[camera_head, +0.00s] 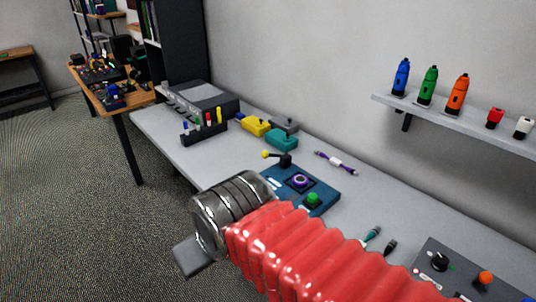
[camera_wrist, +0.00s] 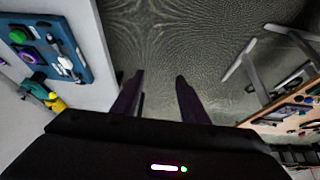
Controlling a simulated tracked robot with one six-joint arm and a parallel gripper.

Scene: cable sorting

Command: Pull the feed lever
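A blue panel (camera_head: 322,200) lies on the grey bench. It carries a purple-ringed dial (camera_head: 299,181) and a green button (camera_head: 313,199). A black lever with a yellow ball knob (camera_head: 266,154) stands at its far left edge. My gripper is largely hidden in the head view behind my red sleeve and metal wrist; one grey finger piece (camera_head: 190,257) shows, beyond the bench's front edge. In the wrist view my gripper (camera_wrist: 160,97) is open and empty over the floor. The blue panel (camera_wrist: 82,70) shows at the upper left there, apart from the fingers.
A pen holder (camera_head: 204,132), a grey device (camera_head: 205,98), and yellow (camera_head: 255,126) and teal (camera_head: 282,139) boxes stand behind the lever. A purple cable (camera_head: 336,163) lies near the wall. A dark control box (camera_head: 450,265) sits at right. Floor left of the bench is free.

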